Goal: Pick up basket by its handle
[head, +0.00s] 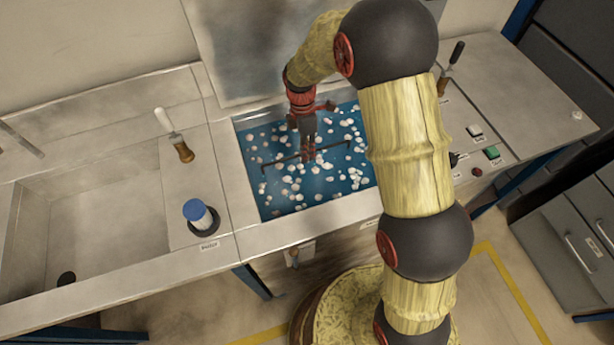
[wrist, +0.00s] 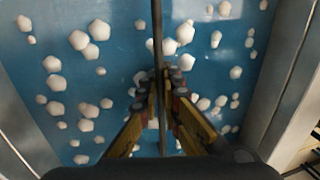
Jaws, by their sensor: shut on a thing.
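The basket's handle (head: 285,158) is a thin dark bar with short bent ends, crossing above the blue basin in the head view. In the wrist view the handle (wrist: 157,30) runs up and down through the middle. My gripper (head: 308,156) reaches down into the basin area at the middle of the bar. In the wrist view the fingers of my gripper (wrist: 160,85) close on the bar from both sides. The basket's body cannot be made out beneath the blue surface and white pieces.
The metal rim (head: 246,190) surrounds the blue basin (head: 258,150) with scattered white pieces. To its left are a blue-capped container (head: 198,214), a wooden-handled tool (head: 182,148) and an empty sink (head: 110,215). A control panel with a green button (head: 492,153) lies to the right.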

